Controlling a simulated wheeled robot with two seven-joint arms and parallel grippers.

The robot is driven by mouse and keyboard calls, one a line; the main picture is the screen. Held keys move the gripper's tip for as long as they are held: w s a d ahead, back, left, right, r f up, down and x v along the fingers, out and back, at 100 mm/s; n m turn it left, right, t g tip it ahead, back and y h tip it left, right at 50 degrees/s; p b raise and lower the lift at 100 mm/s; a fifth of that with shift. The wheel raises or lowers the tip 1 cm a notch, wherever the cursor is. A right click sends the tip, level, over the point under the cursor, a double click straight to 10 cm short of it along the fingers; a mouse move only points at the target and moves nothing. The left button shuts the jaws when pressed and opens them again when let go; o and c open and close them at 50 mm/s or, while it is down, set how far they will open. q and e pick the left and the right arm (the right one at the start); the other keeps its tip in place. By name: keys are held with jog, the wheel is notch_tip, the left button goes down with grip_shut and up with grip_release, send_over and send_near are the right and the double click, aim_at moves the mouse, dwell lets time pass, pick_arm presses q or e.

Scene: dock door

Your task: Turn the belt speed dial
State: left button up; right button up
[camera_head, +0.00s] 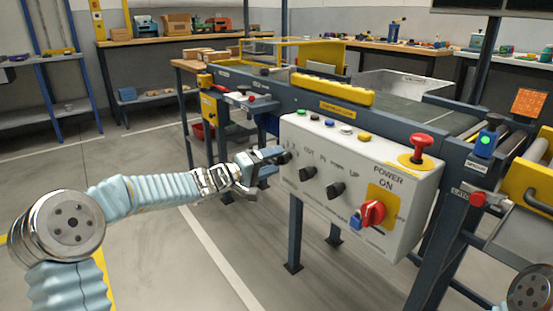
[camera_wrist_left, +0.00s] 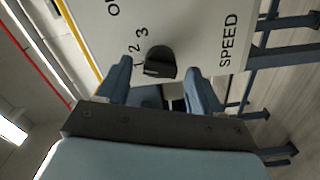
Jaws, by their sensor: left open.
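The belt speed dial is a black knob (camera_wrist_left: 160,62) on the white control box (camera_head: 405,182). In the left wrist view it carries the numbers 1, 2, 3 and the word SPEED beside it. In the left wrist view my left gripper (camera_wrist_left: 158,68) is open, with one finger on each side of the dial. A gap shows between each finger and the dial; contact is not visible. My right gripper is out of view.
Small coloured buttons line the box top. The conveyor (camera_head: 400,108) runs behind; the floor in front is clear.

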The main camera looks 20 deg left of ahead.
pick_arm(q)
jog(key=shift+x, duration=0.95)
jog(key=shift+c, duration=0.5)
jog(key=c, duration=1)
jog(key=shift+o, duration=0.2)
